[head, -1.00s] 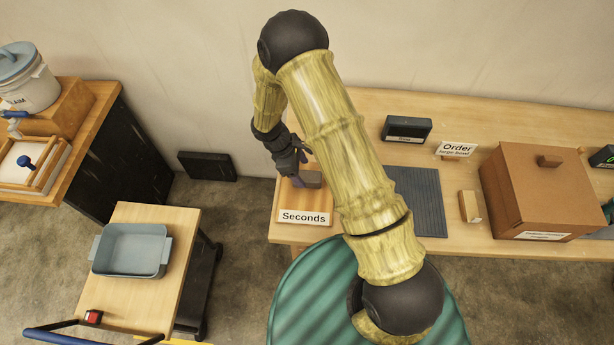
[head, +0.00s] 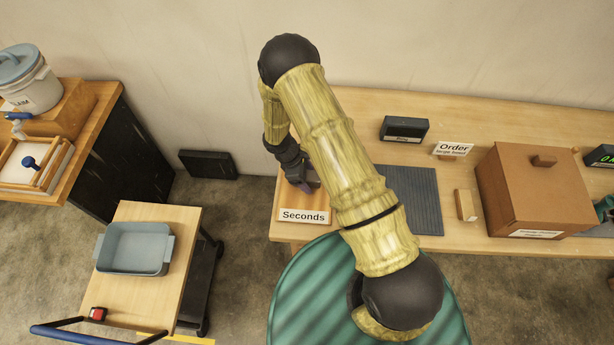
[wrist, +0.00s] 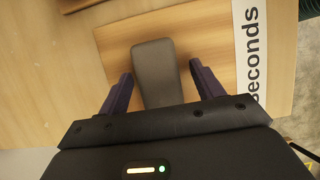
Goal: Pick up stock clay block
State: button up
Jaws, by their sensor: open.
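A grey-brown block (wrist: 156,72), which looks like the clay block, lies on the wooden Seconds board (wrist: 208,40) in the wrist view. My gripper (wrist: 160,84) is open, with one dark purple finger on each side of the block's near part and gaps between fingers and block. The block's near end is hidden behind the gripper body. In the head view my gripper (head: 305,186) is over the Seconds board (head: 290,198) at the table's left end, and my arm hides most of the block there.
A dark ribbed mat (head: 415,205), a small wooden block (head: 466,205) and a brown lidded box (head: 535,195) stand to the right on the table (head: 385,155). A cart with a blue-grey tub (head: 133,250) stands at left, apart from the table.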

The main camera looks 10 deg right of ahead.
dwell(0.4)
jog(key=c, duration=1.3)
jog(key=shift+r+b, duration=1.25)
jog(key=shift+r, duration=3.8)
